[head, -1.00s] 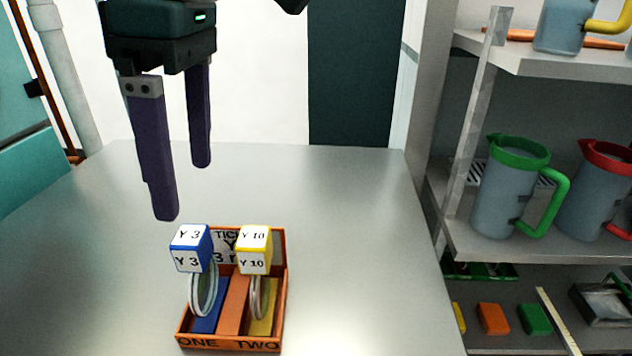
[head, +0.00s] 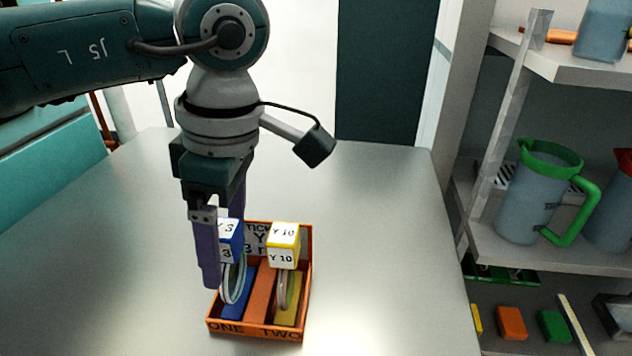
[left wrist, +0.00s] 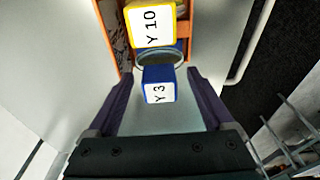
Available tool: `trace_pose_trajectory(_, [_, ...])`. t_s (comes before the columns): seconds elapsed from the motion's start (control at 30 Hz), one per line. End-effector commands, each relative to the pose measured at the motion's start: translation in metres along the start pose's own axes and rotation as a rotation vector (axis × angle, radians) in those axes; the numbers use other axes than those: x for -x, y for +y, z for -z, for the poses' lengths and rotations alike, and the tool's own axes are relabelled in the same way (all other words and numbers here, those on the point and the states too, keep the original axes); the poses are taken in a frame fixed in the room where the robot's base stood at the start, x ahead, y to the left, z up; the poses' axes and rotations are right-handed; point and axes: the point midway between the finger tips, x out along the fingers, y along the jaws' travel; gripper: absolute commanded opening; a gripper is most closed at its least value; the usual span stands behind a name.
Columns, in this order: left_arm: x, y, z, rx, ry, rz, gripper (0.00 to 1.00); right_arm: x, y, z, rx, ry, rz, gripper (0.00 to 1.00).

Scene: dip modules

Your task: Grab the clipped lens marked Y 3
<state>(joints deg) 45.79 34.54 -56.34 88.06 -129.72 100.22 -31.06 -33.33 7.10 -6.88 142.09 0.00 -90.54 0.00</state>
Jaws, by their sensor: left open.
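The clipped lens marked Y 3 has a blue block with white label faces (head: 231,241) and a round lens below it. It stands upright in the left side of an orange box (head: 262,331). In the left wrist view the Y 3 block (left wrist: 159,85) lies between the finger tips. My left gripper (head: 222,255) is open, with one purple finger left of the block and the other behind it, partly hidden. The lens marked Y 10, with a yellow block (head: 283,244), stands to the right in the same box. My right gripper is not in view.
The box stands on a grey table (head: 380,240) with free room around it. A shelf at the right holds a green-rimmed jug (head: 540,195), another jug with red, and small coloured blocks (head: 512,322). A sign stands at the box's back, partly covered.

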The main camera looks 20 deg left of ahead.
Motion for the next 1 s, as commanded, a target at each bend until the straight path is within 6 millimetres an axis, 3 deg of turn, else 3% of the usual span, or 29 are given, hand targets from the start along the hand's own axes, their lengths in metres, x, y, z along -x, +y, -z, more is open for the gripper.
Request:
trace_pose_trajectory(0.07, [0.0002,0.0000,-0.0002,0.000,0.000,0.000,0.81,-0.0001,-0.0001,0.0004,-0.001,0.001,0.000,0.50])
trace_pose_trajectory(0.77, [-0.0005,-0.0002,0.0000,0.001,0.000,0.001,0.02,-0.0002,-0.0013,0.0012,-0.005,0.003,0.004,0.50])
trace_pose_trajectory(1.0, [-0.0015,-0.0004,0.0002,0.001,0.002,0.001,0.00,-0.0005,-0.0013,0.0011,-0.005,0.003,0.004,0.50])
